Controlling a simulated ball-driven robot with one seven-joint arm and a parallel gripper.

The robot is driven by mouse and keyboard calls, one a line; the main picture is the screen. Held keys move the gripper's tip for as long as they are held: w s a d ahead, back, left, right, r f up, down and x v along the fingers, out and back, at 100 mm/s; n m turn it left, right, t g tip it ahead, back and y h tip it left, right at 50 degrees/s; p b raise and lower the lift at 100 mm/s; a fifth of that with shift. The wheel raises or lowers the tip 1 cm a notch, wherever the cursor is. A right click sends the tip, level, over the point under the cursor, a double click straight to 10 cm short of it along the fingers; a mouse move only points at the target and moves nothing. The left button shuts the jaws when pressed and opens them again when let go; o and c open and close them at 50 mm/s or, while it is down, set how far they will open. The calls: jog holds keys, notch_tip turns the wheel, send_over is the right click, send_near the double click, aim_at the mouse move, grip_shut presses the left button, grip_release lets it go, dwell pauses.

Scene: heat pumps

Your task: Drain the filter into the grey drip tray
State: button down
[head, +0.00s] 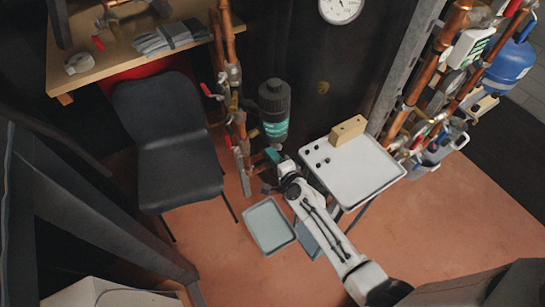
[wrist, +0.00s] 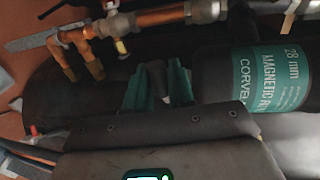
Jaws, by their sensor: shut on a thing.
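The filter (head: 273,112) is a black cylinder with a teal label, fixed upright by copper pipework in the head view. In the wrist view the filter (wrist: 258,85) lies at the right, its label partly readable as "28 mm MAGNETIC". My gripper (head: 272,157) is just below the filter's lower end. In the wrist view the teal fingers of my gripper (wrist: 158,78) are closed around a small dark grey part (wrist: 154,76), which looks like a drain fitting; its shape is mostly hidden. The grey drip tray (head: 270,226) lies on the floor below my gripper and looks empty.
A black chair (head: 165,140) stands at the left. A white trolley top (head: 355,178) with a tan block (head: 347,130) is close on the right of my arm. Copper pipes (wrist: 160,18) with valves run beside the filter.

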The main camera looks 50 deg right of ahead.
jog(key=c, duration=1.1)
grip_release()
jog(key=shift+c, duration=0.2)
jog(key=v, duration=1.1)
jog(key=shift+p, duration=0.4)
jog(key=shift+w, duration=0.1)
jog(key=s+a+r+n+g+y, duration=0.2)
jog(key=a+n+g+y, duration=0.3)
jog(key=a+n+y, duration=0.55)
jog(key=s+d+r+n+g+h, duration=0.1)
jog(key=s+r+n+g+h, duration=0.1)
jog(key=s, duration=0.5)
jog(key=s+d+r+n+g+h, duration=0.1)
jog(key=s+r+n+g+h, duration=0.1)
jog(key=s+n+g+h, duration=0.2)
jog(key=s+n+g, duration=0.3)
jog(key=s+n, duration=0.1)
jog(key=shift+r+n, duration=0.2)
jog(key=shift+n, duration=0.15)
